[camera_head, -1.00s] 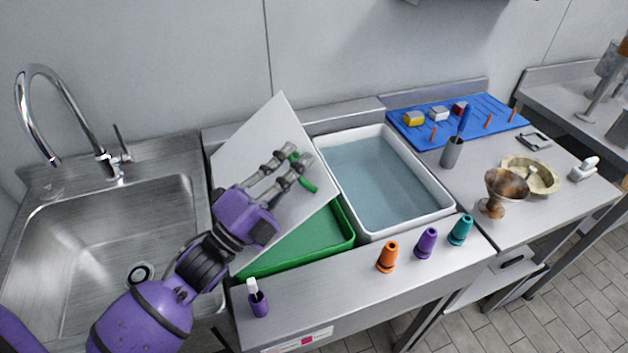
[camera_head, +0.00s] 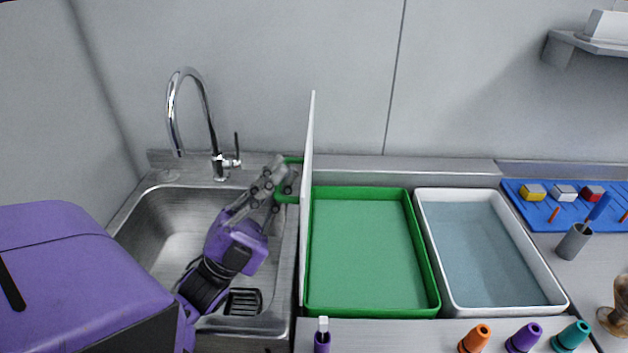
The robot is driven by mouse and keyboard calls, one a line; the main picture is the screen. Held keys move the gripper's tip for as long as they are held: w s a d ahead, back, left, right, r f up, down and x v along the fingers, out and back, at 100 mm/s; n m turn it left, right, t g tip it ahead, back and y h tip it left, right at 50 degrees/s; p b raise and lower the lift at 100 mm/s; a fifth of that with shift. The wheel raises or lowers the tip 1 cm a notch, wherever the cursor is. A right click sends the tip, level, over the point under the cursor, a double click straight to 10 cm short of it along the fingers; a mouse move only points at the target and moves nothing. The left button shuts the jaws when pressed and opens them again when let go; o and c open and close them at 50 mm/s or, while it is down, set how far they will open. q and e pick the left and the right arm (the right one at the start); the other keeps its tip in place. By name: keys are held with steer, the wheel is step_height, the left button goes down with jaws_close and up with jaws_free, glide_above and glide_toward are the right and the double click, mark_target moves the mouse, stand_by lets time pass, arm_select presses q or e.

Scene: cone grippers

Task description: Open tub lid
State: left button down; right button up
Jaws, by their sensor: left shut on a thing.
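The green tub (camera_head: 372,311) stands open to the right of the sink, and its green floor shows clear and empty. Its white lid (camera_head: 307,170) stands upright at the tub's left edge and shows almost edge-on. The green handle (camera_head: 289,194) is on the lid's left face. My left gripper (camera_head: 281,180) is on the left of the lid, over the sink's back right, with its fingers shut on the handle. My right gripper is not in view.
A white-rimmed tub of water (camera_head: 555,309) stands right of the green tub. The sink (camera_head: 165,218) with its tall faucet (camera_head: 206,105) is at left. Orange (camera_head: 474,339), purple (camera_head: 523,338) and teal (camera_head: 571,336) cones and a small purple bottle (camera_head: 322,343) stand along the front edge.

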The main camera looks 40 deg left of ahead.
arm_select(q)
steer(key=shift+s+a+f, duration=0.2)
steer(key=shift+s+a, duration=0.25)
steer(key=shift+a, duration=0.25)
steer(key=shift+s+a+f, duration=0.15)
steer(key=shift+s+a, duration=0.3)
steer(key=shift+a, duration=0.2)
steer(key=c, duration=1.9)
jaws_free()
steer(key=shift+o, duration=0.2)
steer(key=s+a+f, duration=0.2)
steer(key=s+a, duration=0.3)
steer(key=s, duration=0.8)
steer(key=shift+a+f, duration=0.1)
steer(key=shift+f, duration=0.1)
